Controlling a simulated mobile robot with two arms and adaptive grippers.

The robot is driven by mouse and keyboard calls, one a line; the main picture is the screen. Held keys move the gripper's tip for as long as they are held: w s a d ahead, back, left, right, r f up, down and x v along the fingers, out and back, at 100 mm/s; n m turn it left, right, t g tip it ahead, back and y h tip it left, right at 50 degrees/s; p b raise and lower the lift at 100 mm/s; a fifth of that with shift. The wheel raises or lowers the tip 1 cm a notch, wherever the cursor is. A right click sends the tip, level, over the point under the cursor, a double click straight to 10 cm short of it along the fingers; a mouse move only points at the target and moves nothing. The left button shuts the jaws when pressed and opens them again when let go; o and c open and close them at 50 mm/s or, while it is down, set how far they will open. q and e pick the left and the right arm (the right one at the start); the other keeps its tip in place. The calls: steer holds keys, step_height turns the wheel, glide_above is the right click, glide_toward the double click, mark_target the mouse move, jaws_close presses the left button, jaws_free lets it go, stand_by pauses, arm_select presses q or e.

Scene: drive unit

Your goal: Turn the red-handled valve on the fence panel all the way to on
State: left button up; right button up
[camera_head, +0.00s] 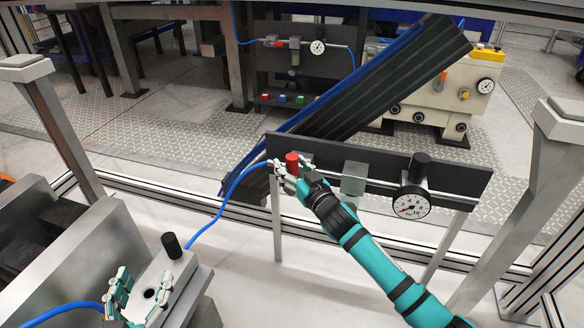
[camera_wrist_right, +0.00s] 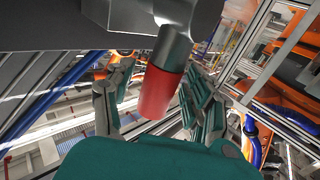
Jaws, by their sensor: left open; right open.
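The red valve handle (camera_head: 292,163) is on the dark fence panel (camera_head: 455,183), at the left part of its pipe. In the right wrist view the red handle (camera_wrist_right: 160,92) hangs from a grey metal stem, between the fingers. My right gripper (camera_head: 284,176) is at the handle, its fingers open on both sides of it; I cannot tell whether they touch it. In the right wrist view this gripper (camera_wrist_right: 160,108) is open around the handle. My left gripper (camera_head: 130,290) is open at the lower left, beside a grey block with a black knob, away from the valve.
A round gauge (camera_head: 410,203) and a grey box (camera_head: 353,180) sit on the same panel, right of the handle. A blue hose (camera_head: 215,212) runs to the panel's left end. A grey fence post (camera_head: 60,130) stands at left. A dark ribbed conveyor (camera_head: 385,85) slants behind.

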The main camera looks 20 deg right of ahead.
steer(key=shift+c, duration=0.2)
jaws_close()
steer(key=shift+f, duration=0.1)
